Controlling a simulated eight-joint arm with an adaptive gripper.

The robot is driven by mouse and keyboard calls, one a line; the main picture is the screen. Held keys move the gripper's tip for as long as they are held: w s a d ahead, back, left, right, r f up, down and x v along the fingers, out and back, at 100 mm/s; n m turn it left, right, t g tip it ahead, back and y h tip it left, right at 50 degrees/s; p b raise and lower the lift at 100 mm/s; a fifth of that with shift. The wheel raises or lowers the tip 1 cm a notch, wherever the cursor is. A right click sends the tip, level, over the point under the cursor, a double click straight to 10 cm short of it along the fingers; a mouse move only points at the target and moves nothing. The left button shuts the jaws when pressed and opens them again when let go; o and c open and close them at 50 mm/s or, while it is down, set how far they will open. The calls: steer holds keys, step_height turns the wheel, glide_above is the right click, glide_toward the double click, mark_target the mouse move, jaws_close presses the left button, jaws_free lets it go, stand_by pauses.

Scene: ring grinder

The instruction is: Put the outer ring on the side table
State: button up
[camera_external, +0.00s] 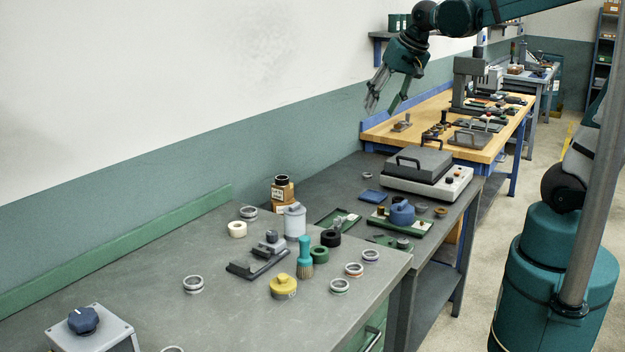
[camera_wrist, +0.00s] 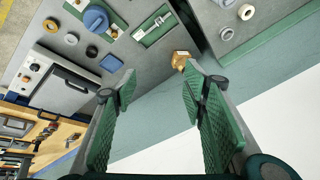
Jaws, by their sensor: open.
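Several rings are in view, and I cannot tell for certain which is the outer ring. On the near grey bench (camera_external: 130,285) lie a silver ring (camera_external: 193,284), another (camera_external: 248,212) at the back, and coloured-band rings (camera_external: 354,270) near the right edge. Which surface is the side table is unclear. My gripper (camera_external: 381,108) is open and empty, high near the wall; its spread fingers show in the wrist view (camera_wrist: 158,76).
The lidded machine (camera_external: 425,172) has a raised handle. A wooden-topped bench (camera_external: 385,133) lies beyond. The near bench's left part is mostly clear.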

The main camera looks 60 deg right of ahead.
steer(key=s+a+f+n+t, duration=0.1)
steer(key=s+a+f+n, duration=0.1)
steer(key=s+a+n, duration=0.2)
steer(key=s+a+f+n+t, duration=0.1)
steer(key=s+a+f+n, duration=0.2)
steer(key=s, duration=0.8)
steer(key=shift+a+f+n+y, duration=0.3)
steer(key=shift+a+n+y, duration=0.15)
steer(key=shift+a, duration=0.5)
